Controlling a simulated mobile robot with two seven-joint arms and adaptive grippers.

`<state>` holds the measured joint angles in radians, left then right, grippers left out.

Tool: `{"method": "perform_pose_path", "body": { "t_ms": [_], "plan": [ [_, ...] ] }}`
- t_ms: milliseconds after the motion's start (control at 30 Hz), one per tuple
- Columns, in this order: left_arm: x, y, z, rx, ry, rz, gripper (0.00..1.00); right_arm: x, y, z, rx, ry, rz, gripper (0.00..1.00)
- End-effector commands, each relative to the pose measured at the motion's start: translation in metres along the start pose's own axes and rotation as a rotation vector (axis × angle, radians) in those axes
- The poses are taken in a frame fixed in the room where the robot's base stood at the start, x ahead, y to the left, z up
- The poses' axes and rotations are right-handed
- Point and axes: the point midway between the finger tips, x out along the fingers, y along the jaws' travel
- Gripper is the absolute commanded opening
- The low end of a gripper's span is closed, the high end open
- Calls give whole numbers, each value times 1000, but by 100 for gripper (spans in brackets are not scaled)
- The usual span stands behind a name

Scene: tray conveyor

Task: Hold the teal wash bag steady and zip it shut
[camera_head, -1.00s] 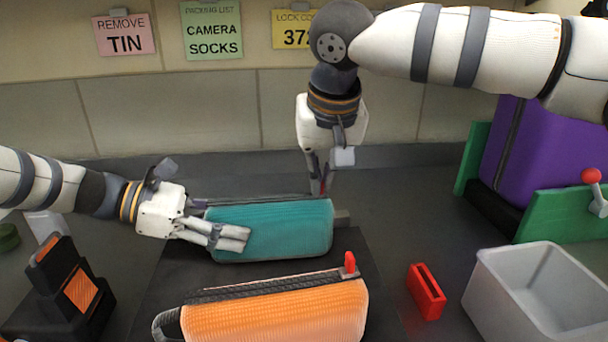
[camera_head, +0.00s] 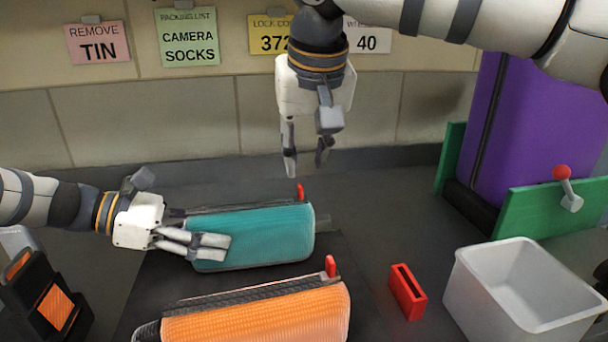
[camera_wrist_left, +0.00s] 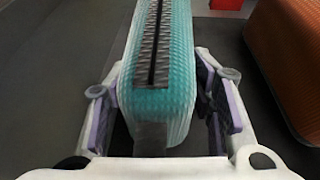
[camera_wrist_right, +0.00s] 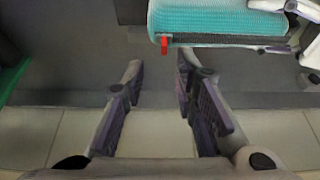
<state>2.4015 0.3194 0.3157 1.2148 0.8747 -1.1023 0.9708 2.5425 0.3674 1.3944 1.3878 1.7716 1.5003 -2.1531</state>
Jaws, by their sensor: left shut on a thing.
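The teal wash bag (camera_head: 262,236) stands on the dark mat behind the orange bag. Its zip (camera_wrist_left: 155,45) runs along the top and looks closed in the left wrist view. Its red zip pull (camera_head: 300,192) stands up near the bag's right end and also shows in the right wrist view (camera_wrist_right: 165,43). My left gripper (camera_head: 200,242) is shut on the bag's left end, with fingers on both sides (camera_wrist_left: 160,100). My right gripper (camera_head: 306,165) hangs open and empty above and behind the bag, apart from the pull (camera_wrist_right: 160,75).
An orange bag (camera_head: 265,318) with a red pull (camera_head: 330,266) stands in front. A red holder (camera_head: 407,292) and a grey bin (camera_head: 520,295) are at the right. A purple suitcase (camera_head: 530,120) stands between green panels (camera_head: 545,215). A black and orange device (camera_head: 45,305) is front left.

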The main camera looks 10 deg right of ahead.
Motion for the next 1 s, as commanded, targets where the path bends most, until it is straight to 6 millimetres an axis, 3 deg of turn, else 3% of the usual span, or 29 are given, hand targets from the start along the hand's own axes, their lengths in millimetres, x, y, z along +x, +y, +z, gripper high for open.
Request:
{"method": "perform_pose_path", "body": {
  "t_ms": [100, 233, 667, 700, 767, 800, 1000],
  "plan": [
    [0, 0, -2, -2, 4, 0, 5, -30, 0, 0, 1, 2, 0, 27],
    [0, 0, -2, -2, 4, 0, 5, -52, 0, 0, 0, 1, 0, 27],
    [0, 0, -2, -3, 3, 0, 5, -60, 0, 0, 0, -1, 1, 27],
    [0, 0, -2, -3, 3, 0, 54, -60, 0, 0, 0, -1, 1, 27],
    [0, 0, -2, -3, 3, 0, 67, -60, 0, 0, 0, -1, 1, 27],
    [0, 0, -2, -3, 2, 0, 73, -60, 0, 0, 0, -1, 1, 27],
    [0, 0, -1, -2, 1, 0, 73, -60, 0, 0, 0, -1, 1, 27]
  ]
}}
